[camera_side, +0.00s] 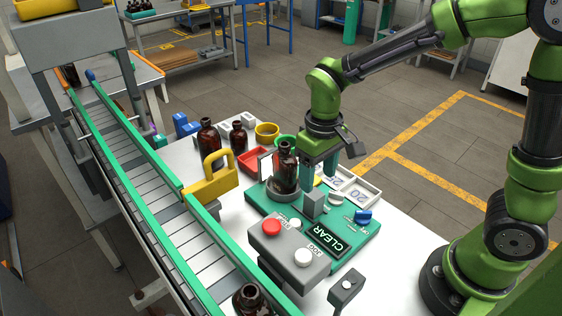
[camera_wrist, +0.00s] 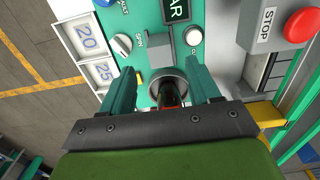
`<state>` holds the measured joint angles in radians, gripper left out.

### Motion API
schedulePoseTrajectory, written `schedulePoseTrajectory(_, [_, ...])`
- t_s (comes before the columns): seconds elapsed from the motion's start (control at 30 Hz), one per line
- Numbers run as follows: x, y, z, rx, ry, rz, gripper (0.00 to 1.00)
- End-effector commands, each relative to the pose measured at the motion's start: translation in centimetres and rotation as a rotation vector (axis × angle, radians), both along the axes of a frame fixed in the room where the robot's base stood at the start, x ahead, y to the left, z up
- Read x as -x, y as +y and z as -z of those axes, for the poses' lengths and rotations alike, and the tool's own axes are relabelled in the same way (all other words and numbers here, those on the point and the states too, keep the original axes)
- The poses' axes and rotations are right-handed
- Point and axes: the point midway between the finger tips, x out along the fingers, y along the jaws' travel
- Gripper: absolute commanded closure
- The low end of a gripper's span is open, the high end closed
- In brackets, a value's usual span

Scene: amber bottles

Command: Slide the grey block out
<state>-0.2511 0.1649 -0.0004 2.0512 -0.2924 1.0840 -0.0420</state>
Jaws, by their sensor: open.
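The grey block (camera_side: 313,204) stands upright on the green board of the station, in front of the bottle in the side view. It also shows in the wrist view (camera_wrist: 187,37), beyond the fingertips. My gripper (camera_side: 319,172) is open above the board, behind the block and close to the bottle's right side. Its two teal fingers show in the wrist view (camera_wrist: 163,85), apart, with nothing gripped. An amber bottle (camera_side: 286,170) stands upright in a round grey seat (camera_wrist: 155,82) on the board. In the wrist view the bottle (camera_wrist: 170,97) appears between the fingers, partly hidden by my gripper.
A grey box with a red STOP button (camera_side: 271,227) and a CLEAR display (camera_side: 328,240) sit at the board's front. White trays (camera_side: 357,190) lie at the right. A yellow bracket (camera_side: 209,178) and conveyor (camera_side: 165,205) are at the left. More bottles (camera_side: 208,136) stand behind.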

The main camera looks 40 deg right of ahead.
Motion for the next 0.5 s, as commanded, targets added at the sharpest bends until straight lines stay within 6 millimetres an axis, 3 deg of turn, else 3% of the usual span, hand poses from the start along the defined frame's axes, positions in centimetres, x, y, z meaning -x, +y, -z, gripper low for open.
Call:
schedulePoseTrajectory(0.23, [-0.1, 0.0, -6.0, -0.002, -0.004, 0.001, 0.38])
schedulePoseTrajectory(0.5, [0.0, 0.0, -9.2, 0.0, 0.0, 0.0, 0.38])
